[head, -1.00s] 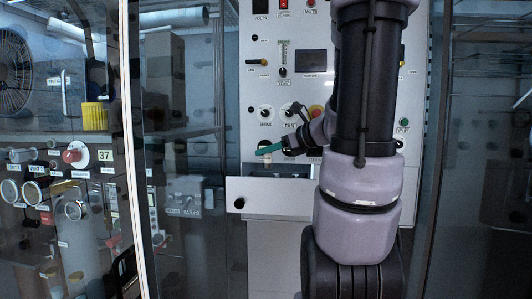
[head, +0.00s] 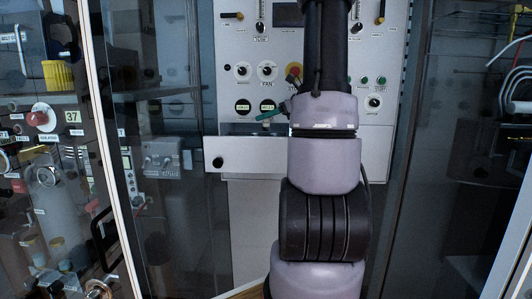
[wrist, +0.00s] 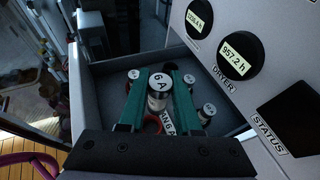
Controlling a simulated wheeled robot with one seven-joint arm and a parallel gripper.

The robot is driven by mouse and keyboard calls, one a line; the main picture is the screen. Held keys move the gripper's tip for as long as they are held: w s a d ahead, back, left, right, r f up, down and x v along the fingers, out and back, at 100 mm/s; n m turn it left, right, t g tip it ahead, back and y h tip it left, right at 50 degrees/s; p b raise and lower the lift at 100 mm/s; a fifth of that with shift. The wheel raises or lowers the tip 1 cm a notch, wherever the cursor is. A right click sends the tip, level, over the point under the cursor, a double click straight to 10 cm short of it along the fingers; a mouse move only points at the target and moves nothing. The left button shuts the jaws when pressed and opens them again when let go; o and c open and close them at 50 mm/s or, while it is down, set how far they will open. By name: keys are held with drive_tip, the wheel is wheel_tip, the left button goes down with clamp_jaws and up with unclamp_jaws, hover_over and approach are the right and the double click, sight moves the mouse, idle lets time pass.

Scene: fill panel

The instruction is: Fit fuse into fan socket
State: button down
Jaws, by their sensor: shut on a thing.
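My gripper (wrist: 158,92) has green fingers shut on a fuse (wrist: 158,98), a small cylinder with a white top marked "6 A". In the wrist view the fuse is over an open grey drawer. In the head view the green fingertips (head: 270,115) show just above the drawer, in front of the panel; the fuse cannot be made out there. A "FAN" label (head: 267,84) sits under a knob on the panel. I cannot identify the fan socket; the drawer floor is partly hidden by the fingers and fuse.
The open drawer (head: 250,154) sticks out of the panel. Several other white-topped cylinders (wrist: 207,111) stand in it, close around the fingers, with a red ring (wrist: 152,124) among them. The panel face with a "DRYER" counter (wrist: 238,50) rises close on the right.

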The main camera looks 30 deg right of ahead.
wheel_tip(320, 180, down, 9)
idle(0.4)
drive_tip(key=shift+f, duration=0.15)
drive_tip(key=c, duration=0.6)
unclamp_jaws()
drive_tip(key=shift+s+d+r, duration=0.2)
drive_tip(key=shift+s+r, duration=0.05)
drive_tip(key=v, duration=1.1)
drive_tip(key=shift+s+d+r, duration=0.15)
drive_tip(key=shift+s+d, duration=0.05)
